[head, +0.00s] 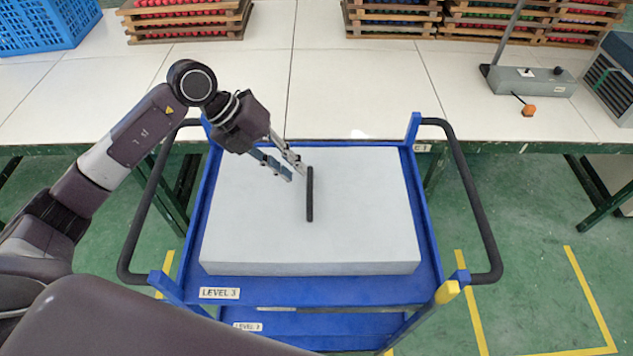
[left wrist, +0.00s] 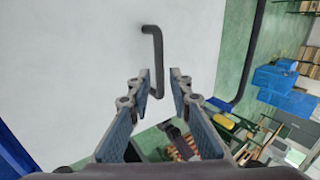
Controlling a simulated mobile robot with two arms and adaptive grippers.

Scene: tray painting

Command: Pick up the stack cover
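The stack cover (head: 255,220) is a large pale grey-white block with a dark bar handle (head: 310,195) on top. It sits on the upper level of a blue cart. My left gripper (head: 296,173) is over the cover, just left of the handle's far end, with its fingers apart and nothing between them in the head view. In the left wrist view the cover (left wrist: 80,60) fills the left side, and the handle (left wrist: 154,55) reaches down toward the gap between the open fingertips (left wrist: 159,76). My right gripper is in neither view.
The blue cart (head: 432,255) has black side handles (head: 480,215) and a "LEVEL 3" label. A white worktable (head: 365,85) runs behind it, with wooden trays (head: 190,28), a blue crate (head: 40,22) and a grey device (head: 530,80). Green floor lies at both sides.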

